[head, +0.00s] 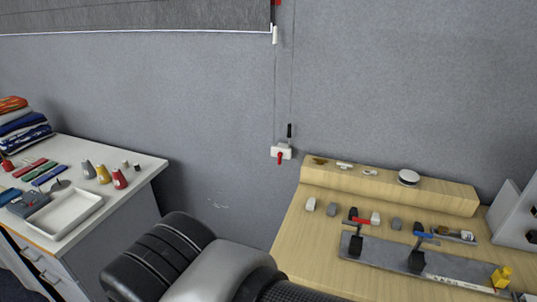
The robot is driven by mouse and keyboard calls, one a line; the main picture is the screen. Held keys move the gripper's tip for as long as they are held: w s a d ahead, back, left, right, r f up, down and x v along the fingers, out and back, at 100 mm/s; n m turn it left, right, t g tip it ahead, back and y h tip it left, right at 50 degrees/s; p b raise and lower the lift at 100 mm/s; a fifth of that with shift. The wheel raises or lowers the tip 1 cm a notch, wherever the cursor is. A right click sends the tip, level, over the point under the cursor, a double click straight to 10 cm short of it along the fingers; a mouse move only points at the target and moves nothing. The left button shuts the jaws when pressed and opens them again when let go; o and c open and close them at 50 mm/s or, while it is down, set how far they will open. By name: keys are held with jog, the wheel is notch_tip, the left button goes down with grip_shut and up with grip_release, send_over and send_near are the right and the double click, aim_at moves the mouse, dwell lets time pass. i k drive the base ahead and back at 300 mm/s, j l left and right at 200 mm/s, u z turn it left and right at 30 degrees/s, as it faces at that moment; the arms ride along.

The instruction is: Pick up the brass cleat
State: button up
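A small brass-brown piece, which looks like the brass cleat (319,161), lies at the left end of the raised wooden ledge (440,196) on the right-hand table. It is small here, so its exact shape is hard to tell. My gripper is not in view. Only thick dark and silver links of my own arm show at the bottom centre, left of the wooden table and apart from the brass piece.
A round white disc (409,177) sits further right on the ledge. A white bracket with a red lever (281,153) is on the wall. A white tray (62,216) stands left.

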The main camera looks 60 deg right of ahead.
aim_at(320, 162)
jog(key=i+l+z, duration=0.15)
jog(key=i+z, duration=0.15)
jog(key=z, duration=0.15)
jog(key=i+z, duration=0.7)
jog(key=z, duration=0.15)
jog(key=i+j+z, duration=0.2)
jog(key=z, duration=0.2)
jog(key=i+j+z, duration=0.3)
jog(key=z, duration=0.15)
jog(key=i+z, duration=0.65)
jog(key=z, duration=0.2)
jog(key=i+j+z, duration=0.1)
jog(key=i+z, duration=0.3)
jog(key=l, duration=0.15)
